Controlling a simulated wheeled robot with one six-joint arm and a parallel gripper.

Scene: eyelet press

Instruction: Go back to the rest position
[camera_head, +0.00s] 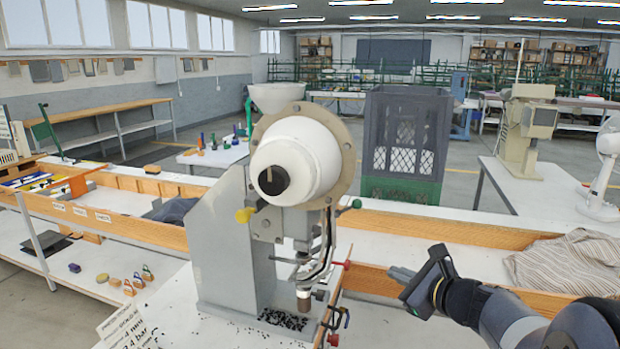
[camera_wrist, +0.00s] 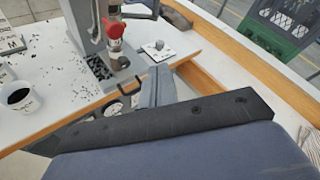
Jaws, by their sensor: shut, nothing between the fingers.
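My gripper (camera_head: 408,278) is at the right of the eyelet press in the head view, apart from it and pointing left toward it. Its fingers are shut with nothing between them. The grey eyelet press (camera_head: 228,243) with its white round housing stands upright on the white table. In the wrist view, the lower part of the press (camera_wrist: 82,25) shows at the upper left, with a red part (camera_wrist: 115,30) on it. My gripper's dark body fills the lower part of that view.
Small dark eyelets (camera_head: 284,319) lie around the press base. A cup of dark contents (camera_wrist: 19,97) stands at the left in the wrist view. A wooden-edged bench (camera_head: 430,229) runs behind, with striped cloth (camera_head: 572,262) at right. A grey-green crate (camera_head: 405,140) stands beyond.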

